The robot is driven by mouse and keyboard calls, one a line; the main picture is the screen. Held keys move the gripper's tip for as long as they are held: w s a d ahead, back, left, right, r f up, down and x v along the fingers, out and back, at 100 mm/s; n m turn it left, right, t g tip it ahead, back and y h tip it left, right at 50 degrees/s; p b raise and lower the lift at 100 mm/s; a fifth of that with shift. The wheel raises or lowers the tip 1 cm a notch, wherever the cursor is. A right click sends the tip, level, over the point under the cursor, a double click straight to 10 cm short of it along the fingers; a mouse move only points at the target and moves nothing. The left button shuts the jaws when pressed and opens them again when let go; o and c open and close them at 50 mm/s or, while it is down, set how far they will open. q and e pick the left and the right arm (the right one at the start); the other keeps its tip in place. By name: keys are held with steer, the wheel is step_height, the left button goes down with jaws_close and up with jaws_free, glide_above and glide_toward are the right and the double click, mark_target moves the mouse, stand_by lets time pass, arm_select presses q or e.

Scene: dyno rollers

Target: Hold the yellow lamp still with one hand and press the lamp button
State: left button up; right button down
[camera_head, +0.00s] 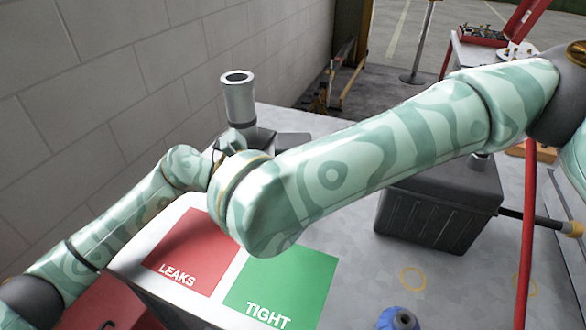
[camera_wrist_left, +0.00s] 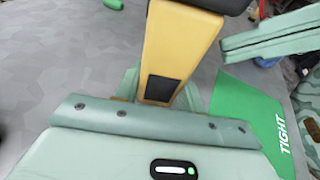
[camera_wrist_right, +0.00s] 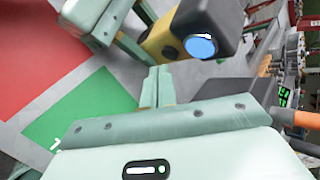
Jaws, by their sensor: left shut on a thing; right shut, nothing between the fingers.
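The yellow lamp (camera_wrist_left: 182,50) stands between the fingers of my left gripper (camera_wrist_left: 160,88) in the left wrist view; a dark rectangular panel is on its side. In the right wrist view its yellow body (camera_wrist_right: 158,42) carries a black head with a pale blue round face and a dark round spot that may be the button. My left gripper (camera_wrist_right: 122,35) is shut on the lamp there. My right gripper (camera_wrist_right: 158,72) is shut and empty, its tips close to the yellow body; I cannot tell whether they touch. In the head view my right arm hides the lamp.
A red LEAKS panel (camera_head: 190,255) and a green TIGHT panel (camera_head: 280,290) lie on the worktop. A grey cylinder (camera_head: 238,100) stands behind. A dark ribbed box (camera_head: 435,210) stands to the right, a blue object (camera_head: 398,318) in front. A block wall bounds the left.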

steer(key=shift+s, duration=3)
arm_select(q)
steer(key=o, duration=0.8)
steer(key=shift+o, duration=0.2)
